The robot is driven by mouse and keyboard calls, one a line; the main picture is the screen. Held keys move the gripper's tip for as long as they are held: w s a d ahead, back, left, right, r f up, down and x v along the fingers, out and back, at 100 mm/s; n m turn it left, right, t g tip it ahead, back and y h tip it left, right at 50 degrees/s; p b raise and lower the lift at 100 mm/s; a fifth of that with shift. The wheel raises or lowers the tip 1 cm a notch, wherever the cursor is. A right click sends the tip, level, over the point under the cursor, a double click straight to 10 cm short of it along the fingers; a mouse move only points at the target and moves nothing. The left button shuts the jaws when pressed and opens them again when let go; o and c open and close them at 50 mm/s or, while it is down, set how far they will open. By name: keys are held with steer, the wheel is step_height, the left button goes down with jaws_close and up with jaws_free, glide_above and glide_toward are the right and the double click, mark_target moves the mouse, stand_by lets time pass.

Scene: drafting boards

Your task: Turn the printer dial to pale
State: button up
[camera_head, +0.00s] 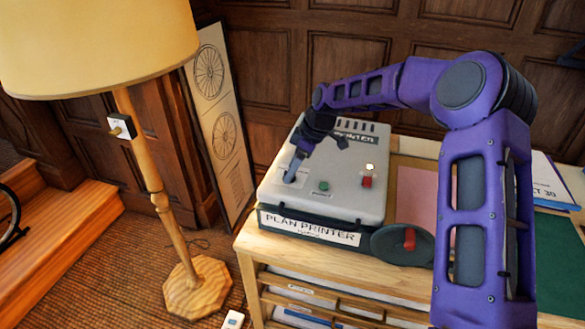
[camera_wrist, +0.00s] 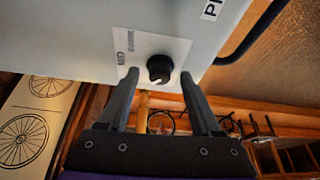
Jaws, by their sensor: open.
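The plan printer (camera_head: 345,190) is a grey box on a wooden cabinet. In the wrist view its dial (camera_wrist: 160,68) is a round black knob on a white label plate (camera_wrist: 133,47). The label reads "MID" beside smaller, unreadable print; I cannot read the pointer's setting. My gripper (camera_wrist: 160,78) is open, one finger on each side of the knob, with visible gaps in this view. In the head view my gripper (camera_head: 296,166) is over the printer's left top, hiding the knob there.
The printer top also has a green button (camera_head: 324,186), a red switch (camera_head: 367,181) and a small lit lamp (camera_head: 370,167). A dark disc with a red handle (camera_head: 409,239) is at the front. A floor lamp (camera_head: 160,190) stands left. A pink sheet (camera_head: 416,195) lies right of the printer.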

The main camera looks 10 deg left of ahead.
steer(key=v, duration=1.7)
steer(key=shift+d+r, duration=0.1)
